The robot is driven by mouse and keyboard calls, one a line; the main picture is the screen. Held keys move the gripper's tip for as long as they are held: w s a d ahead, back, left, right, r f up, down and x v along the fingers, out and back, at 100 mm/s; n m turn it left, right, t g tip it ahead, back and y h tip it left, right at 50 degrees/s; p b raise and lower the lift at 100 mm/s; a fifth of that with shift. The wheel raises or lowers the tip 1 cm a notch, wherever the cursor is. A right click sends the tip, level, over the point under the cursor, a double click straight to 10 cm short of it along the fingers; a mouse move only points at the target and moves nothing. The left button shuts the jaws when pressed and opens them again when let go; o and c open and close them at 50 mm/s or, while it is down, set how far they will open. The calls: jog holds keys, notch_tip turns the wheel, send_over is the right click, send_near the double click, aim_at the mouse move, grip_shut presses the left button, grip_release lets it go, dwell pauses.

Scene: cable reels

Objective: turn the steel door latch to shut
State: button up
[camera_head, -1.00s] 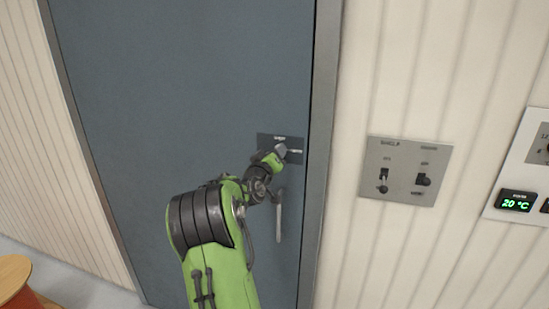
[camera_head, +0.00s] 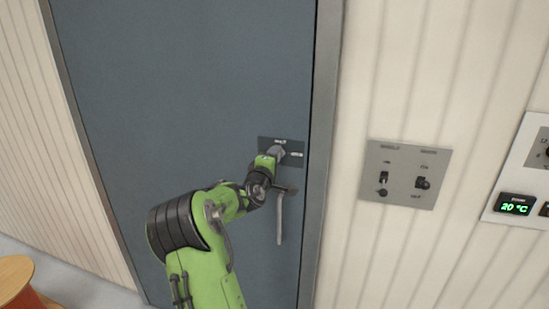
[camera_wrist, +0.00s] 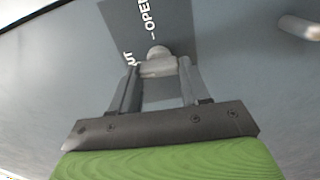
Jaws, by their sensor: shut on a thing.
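The steel door latch (camera_wrist: 157,53) shows in the wrist view as a grey knob with a short bar, in front of a dark plate (camera_wrist: 165,20) with white lettering. "OPEN" is readable; a second word is partly hidden. My gripper (camera_wrist: 159,69) is shut on the latch, one finger at each side. In the head view my gripper (camera_head: 275,154) is at the dark plate (camera_head: 295,146) near the door's right edge and hides most of the latch. The latch's exact angle cannot be told. The blue-grey door (camera_head: 190,80) stands in its frame.
A lever handle (camera_head: 280,220) hangs just below the latch plate; a handle end (camera_wrist: 300,27) also shows in the wrist view. A switch panel (camera_head: 405,174) and a temperature display (camera_head: 515,204) are on the right wall. A round wooden top (camera_head: 14,278) stands at lower left.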

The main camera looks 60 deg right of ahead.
jog(key=shift+n, duration=0.5)
jog(key=o, duration=1.1)
jog(key=shift+c, duration=0.2)
jog(key=s+a+b, duration=0.2)
jog(key=a+b, duration=0.1)
jog(key=a, duration=1.2)
jog(key=shift+s+a, duration=0.2)
jog(key=shift+a, duration=0.1)
